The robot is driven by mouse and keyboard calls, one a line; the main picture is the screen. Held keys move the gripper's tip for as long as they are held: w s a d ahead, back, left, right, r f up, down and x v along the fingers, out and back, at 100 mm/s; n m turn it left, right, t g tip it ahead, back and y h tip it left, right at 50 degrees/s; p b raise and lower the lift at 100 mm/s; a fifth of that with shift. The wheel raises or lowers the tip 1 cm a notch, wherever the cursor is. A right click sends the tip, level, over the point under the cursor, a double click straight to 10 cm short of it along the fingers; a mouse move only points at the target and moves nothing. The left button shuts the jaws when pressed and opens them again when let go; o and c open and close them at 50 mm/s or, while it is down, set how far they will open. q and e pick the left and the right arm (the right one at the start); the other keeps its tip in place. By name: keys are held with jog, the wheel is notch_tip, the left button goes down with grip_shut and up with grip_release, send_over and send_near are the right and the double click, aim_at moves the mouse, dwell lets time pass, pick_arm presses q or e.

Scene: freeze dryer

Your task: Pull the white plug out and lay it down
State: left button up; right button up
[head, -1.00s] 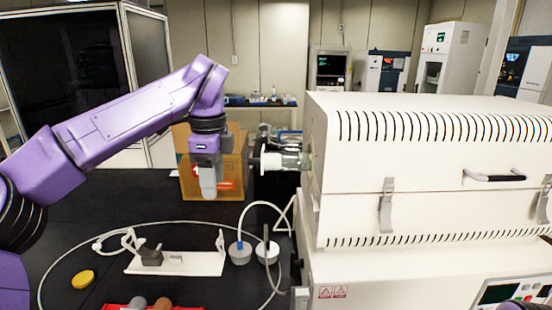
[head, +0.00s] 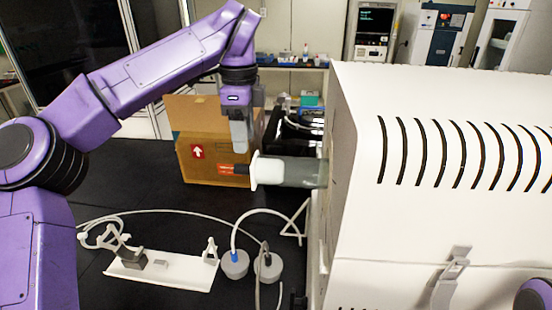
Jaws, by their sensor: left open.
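The white plug (head: 267,169) sits at the left end of a clear tube (head: 305,172), which sticks out of the left side of a large white machine (head: 430,180). My left gripper (head: 239,147) points down, just left of and above the plug, apart from it in the picture. It is open and holds nothing visible. Its fingers are seen edge-on, so the gap between them is hidden. My right gripper is not in view; only a small purple part of my right arm shows at the lower right corner.
A cardboard box (head: 205,150) stands behind the left gripper. A white stand (head: 165,272) and two round grey pots (head: 235,265) with cables are on the black table (head: 110,200). The table left of the box is clear.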

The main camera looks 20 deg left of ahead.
aim_at(242, 171)
pick_arm(q)
jog(key=f+b, duration=0.2)
jog(key=f, duration=0.1)
jog(key=f+b, duration=0.2)
jog(key=b, duration=0.1)
jog(key=s+f+b, duration=0.1)
jog(key=f+b, duration=0.1)
jog(key=f, duration=0.1)
jog(key=shift+d+f+b, duration=0.1)
jog(key=shift+f+b, duration=0.25)
jog(key=shift+s, duration=0.1)
jog(key=shift+s+r, duration=0.35)
jog(key=shift+s, duration=0.25)
jog(key=shift+w+f, duration=0.15)
jog(key=shift+w, duration=0.15)
grip_shut()
jog(key=shift+s, duration=0.1)
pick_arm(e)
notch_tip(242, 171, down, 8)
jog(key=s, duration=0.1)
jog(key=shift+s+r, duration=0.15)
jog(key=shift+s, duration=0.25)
